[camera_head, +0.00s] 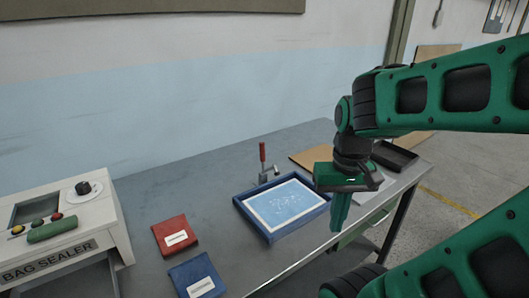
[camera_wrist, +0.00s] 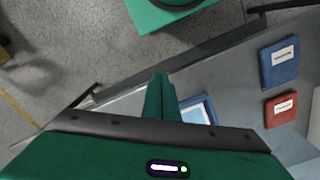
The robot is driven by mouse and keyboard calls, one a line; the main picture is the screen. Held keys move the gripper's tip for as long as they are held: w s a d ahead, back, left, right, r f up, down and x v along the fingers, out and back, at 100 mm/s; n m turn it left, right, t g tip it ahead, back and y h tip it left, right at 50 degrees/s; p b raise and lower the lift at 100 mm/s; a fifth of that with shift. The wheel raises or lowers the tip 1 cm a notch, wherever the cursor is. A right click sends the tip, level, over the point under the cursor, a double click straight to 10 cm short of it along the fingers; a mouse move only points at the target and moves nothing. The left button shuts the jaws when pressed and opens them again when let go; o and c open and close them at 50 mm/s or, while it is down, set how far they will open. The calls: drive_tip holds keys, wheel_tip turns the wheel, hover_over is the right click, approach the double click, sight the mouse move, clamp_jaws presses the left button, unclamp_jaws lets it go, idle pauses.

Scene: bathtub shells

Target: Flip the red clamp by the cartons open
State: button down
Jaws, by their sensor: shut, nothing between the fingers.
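A toggle clamp with a red handle (camera_head: 262,152) stands on the grey table, just behind the blue-rimmed tray (camera_head: 263,228). Its handle points up. Flat brown cardboard (camera_head: 301,160) lies to the right of the clamp. My gripper (camera_head: 338,224) points down to the right of the tray, near the table's front edge, well apart from the clamp. Its green fingers are together and empty. In the wrist view the fingers (camera_wrist: 160,82) also show closed, with part of the tray beside them. The clamp does not show in the wrist view.
A bag sealer (camera_head: 60,235) stands at the left. A red packet (camera_head: 175,236) and a blue packet (camera_head: 197,277) lie left of the tray. A black tray (camera_head: 394,157) sits at the table's right end. Bare table lies left of the clamp.

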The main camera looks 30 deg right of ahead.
drive_tip(key=w+d+r+m+t+h, duration=0.1)
drive_tip(key=w+r+m+t+h, duration=0.2)
drive_tip(key=w, duration=1)
drive_tip(key=w+d+r+m+t, duration=0.25)
drive_tip(key=w+r+m, duration=0.3)
drive_tip(key=w, duration=0.75)
drive_tip(key=shift+n+t, duration=0.35)
drive_tip(key=shift+t, duration=0.1)
drive_tip(key=x, duration=0.9)
drive_tip(key=shift+w+a+f, duration=0.15)
drive_tip(key=shift+a+f, duration=0.15)
drive_tip(key=shift+w+a+f, duration=0.1)
drive_tip(key=shift+w+a, duration=0.05)
drive_tip(key=shift+w, duration=0.45)
drive_tip(key=shift+w+a+f, duration=0.1)
drive_tip(key=shift+w+a, duration=0.05)
drive_tip(key=shift+w, duration=0.45)
drive_tip(key=shift+w+a, duration=0.15)
drive_tip(key=shift+w, duration=0.7)
